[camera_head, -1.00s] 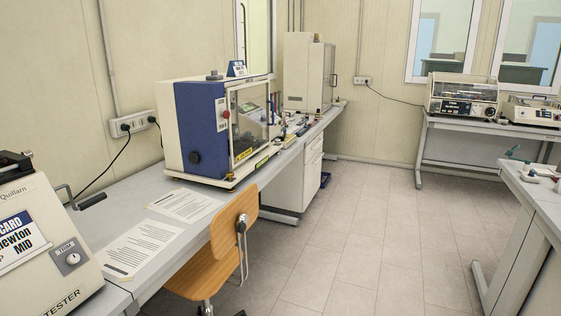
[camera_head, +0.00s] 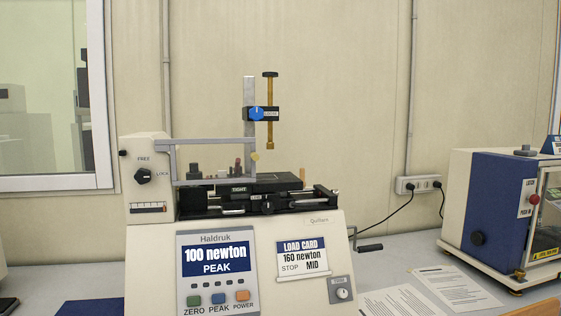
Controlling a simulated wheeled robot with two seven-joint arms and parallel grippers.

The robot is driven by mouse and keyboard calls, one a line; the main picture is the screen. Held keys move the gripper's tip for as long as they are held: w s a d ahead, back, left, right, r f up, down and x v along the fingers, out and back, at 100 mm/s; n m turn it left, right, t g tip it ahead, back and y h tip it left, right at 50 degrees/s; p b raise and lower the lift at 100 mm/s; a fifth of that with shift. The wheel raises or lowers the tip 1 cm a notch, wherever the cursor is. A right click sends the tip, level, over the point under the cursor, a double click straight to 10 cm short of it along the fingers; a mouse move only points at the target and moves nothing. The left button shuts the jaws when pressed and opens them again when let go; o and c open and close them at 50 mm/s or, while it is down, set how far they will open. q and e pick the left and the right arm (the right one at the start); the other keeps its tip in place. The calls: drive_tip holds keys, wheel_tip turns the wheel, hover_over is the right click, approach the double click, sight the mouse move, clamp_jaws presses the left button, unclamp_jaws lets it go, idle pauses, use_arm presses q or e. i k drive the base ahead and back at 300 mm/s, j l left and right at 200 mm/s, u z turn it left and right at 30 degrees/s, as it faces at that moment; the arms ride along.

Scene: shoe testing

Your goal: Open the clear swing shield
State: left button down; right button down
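A cream tester (camera_head: 150,240) stands on the bench in the middle of the view. The clear swing shield (camera_head: 212,160) is a see-through panel with a grey frame, at the upper left of the tester. It stands upright across the front of the black bed, and small dark and reddish parts show through it. A black dial (camera_head: 143,176) marked FREE and LOCK is on the housing left of the shield. Neither gripper is in view.
A post with a blue knob (camera_head: 257,114) and brass rod rises behind the bed. A crank handle (camera_head: 369,247) sticks out at the tester's right. Papers (camera_head: 398,301) lie on the bench (camera_head: 371,268). A blue and cream machine (camera_head: 484,200) stands at the right.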

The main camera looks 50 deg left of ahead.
sight(160, 145)
drive_tip(key=i+l, duration=0.1)
drive_tip(key=i, duration=0.3)
drive_tip(key=i+l+u, duration=0.1)
drive_tip(key=i, duration=0.3)
drive_tip(key=i+l+u, duration=0.1)
drive_tip(key=i, duration=0.35)
drive_tip(key=u, duration=2.55)
drive_tip(key=k+l, duration=0.05)
